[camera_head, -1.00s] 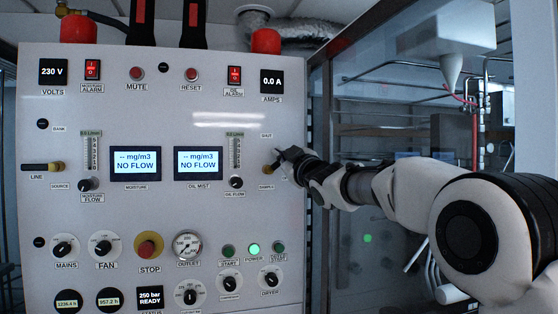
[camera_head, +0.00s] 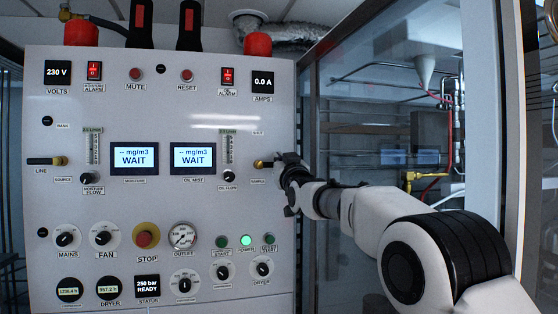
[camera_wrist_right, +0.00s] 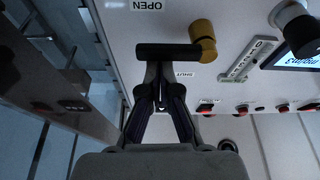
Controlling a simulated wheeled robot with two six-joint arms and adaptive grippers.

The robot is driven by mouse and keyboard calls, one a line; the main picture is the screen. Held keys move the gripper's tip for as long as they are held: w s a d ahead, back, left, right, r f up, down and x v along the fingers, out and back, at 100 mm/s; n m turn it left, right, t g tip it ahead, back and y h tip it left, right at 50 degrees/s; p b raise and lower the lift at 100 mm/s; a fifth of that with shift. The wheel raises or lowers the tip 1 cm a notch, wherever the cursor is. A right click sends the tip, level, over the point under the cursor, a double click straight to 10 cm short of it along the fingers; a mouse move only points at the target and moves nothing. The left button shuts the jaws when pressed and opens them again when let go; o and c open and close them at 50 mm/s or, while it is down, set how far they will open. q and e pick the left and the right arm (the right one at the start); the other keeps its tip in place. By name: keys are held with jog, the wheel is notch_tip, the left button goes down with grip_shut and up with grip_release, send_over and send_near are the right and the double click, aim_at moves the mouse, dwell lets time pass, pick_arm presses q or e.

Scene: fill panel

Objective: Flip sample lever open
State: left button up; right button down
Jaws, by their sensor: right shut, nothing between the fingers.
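The sample lever has a brass hub (camera_head: 259,164) on the right side of the white panel, above the "SAMPLE" label. Its black handle points right from the hub, about level, and is partly hidden by my gripper in the head view. In the right wrist view the black handle (camera_wrist_right: 165,50) lies crosswise between the "OPEN" and "SHUT" labels, beside the brass hub (camera_wrist_right: 203,40). My right gripper (camera_head: 284,161) is shut and empty, with its fingertips (camera_wrist_right: 160,68) at the handle. I cannot tell whether they touch it. My left gripper is out of view.
The panel (camera_head: 150,215) carries several knobs and switches, plus a red stop button (camera_head: 145,239). The line lever (camera_head: 45,161) is at the left. Two displays (camera_head: 193,156) read "WAIT". A glass enclosure (camera_head: 345,110) stands right of the panel.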

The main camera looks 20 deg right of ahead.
jog(key=shift+f, duration=0.15)
dwell(0.3)
notch_tip(320, 180, up, 4)
jog(key=p, duration=0.3)
pick_arm(q)
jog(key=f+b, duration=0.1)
jog(key=b, duration=0.1)
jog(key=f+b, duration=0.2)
jog(key=b, duration=0.1)
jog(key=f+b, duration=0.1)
jog(key=b, duration=0.1)
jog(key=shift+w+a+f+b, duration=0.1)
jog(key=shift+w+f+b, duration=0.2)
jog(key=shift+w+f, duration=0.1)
pick_arm(e)
jog(key=v, duration=1)
jog(key=shift+a, duration=0.15)
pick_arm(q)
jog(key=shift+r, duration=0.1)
